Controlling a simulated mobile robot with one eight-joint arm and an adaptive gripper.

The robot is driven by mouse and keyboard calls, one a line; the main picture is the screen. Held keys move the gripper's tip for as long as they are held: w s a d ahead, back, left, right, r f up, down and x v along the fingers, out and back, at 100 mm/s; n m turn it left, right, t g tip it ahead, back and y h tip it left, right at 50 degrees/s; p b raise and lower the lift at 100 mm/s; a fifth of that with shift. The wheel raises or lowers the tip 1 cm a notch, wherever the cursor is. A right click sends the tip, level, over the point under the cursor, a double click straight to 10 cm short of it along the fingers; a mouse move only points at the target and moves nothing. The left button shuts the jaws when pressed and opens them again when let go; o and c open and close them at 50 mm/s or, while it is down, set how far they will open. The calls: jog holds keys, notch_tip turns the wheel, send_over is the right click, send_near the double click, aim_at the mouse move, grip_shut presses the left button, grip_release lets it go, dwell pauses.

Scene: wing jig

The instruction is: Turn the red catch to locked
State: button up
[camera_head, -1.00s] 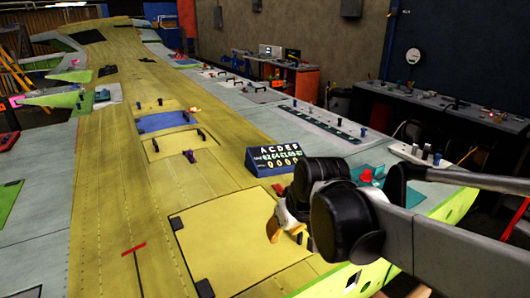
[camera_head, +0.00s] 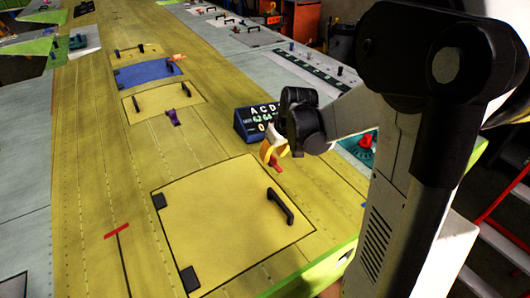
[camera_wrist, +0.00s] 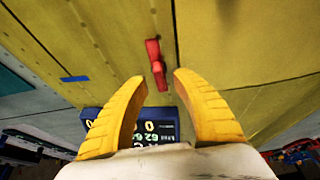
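The red catch (camera_wrist: 155,55) is a small red bar on the yellow wing skin, close to a panel seam. In the wrist view it lies ahead of and roughly between the fingertips of my gripper (camera_wrist: 160,79). The two yellow fingers stand apart with nothing held. In the head view my gripper (camera_head: 269,152) points down just above the red catch (camera_head: 276,164), beyond the far edge of the large hatch panel (camera_head: 225,220). The fingers partly cover the catch there. I cannot tell whether they touch it.
A dark blue display board (camera_head: 242,125) with lettering stands close behind my gripper. A black handle (camera_head: 281,206) rises from the hatch panel. A red knob (camera_head: 366,140) sits on a teal plate to the right. A red marker (camera_head: 118,230) lies on the left skin.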

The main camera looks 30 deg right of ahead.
jog(key=shift+x, duration=0.75)
grip_shut()
